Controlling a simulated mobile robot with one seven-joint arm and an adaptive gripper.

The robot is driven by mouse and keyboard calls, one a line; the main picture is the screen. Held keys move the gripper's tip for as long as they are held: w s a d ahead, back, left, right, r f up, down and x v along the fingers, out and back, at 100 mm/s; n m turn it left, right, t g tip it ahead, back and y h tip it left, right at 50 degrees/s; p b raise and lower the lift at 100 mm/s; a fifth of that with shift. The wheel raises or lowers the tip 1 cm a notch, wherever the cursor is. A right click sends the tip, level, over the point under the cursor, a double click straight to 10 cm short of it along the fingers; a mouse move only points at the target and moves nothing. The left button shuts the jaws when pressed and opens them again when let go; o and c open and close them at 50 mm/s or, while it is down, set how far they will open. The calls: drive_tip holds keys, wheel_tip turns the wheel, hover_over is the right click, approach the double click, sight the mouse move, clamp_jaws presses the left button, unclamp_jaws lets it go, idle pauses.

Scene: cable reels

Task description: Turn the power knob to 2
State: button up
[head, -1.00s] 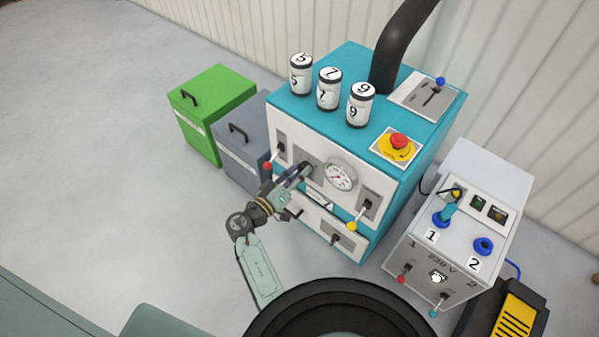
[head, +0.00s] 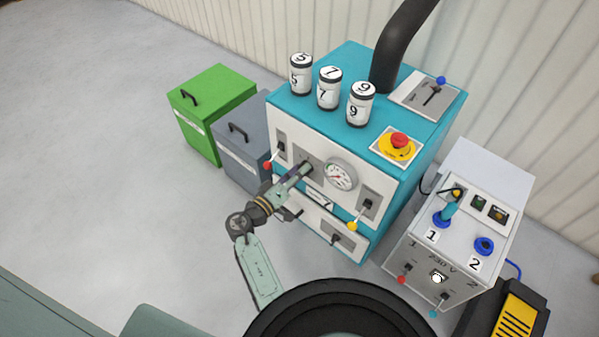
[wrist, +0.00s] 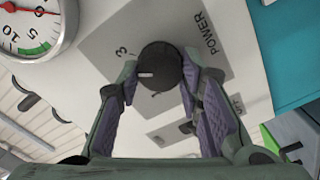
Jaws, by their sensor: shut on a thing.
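The power knob (wrist: 160,66) is a round black knob on a grey plate (wrist: 105,42) marked POWER. A short white mark on its face points to the left in the wrist view. The figure 3 shows to its upper left; the figure 2 cannot be made out. My gripper (wrist: 161,80) has a finger on either side of the knob and is shut on it. In the head view my gripper (head: 303,170) reaches the front of the teal and white machine (head: 352,206), and hides most of the knob.
A round gauge (head: 340,174) sits right of the knob. A red-tipped lever (head: 268,165) is to the left and a yellow-tipped lever (head: 352,226) to the right. A drawer (head: 318,222) is below. Grey (head: 240,165) and green (head: 212,110) boxes stand left.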

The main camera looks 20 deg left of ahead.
drive_tip(key=n+p, duration=0.1)
drive_tip(key=n, duration=0.5)
drive_tip(key=shift+f, duration=0.1)
drive_tip(key=shift+n, duration=0.3)
idle(0.3)
drive_tip(key=o, duration=1.2)
drive_tip(key=v, duration=1.2)
drive_tip(key=shift+a, duration=0.1)
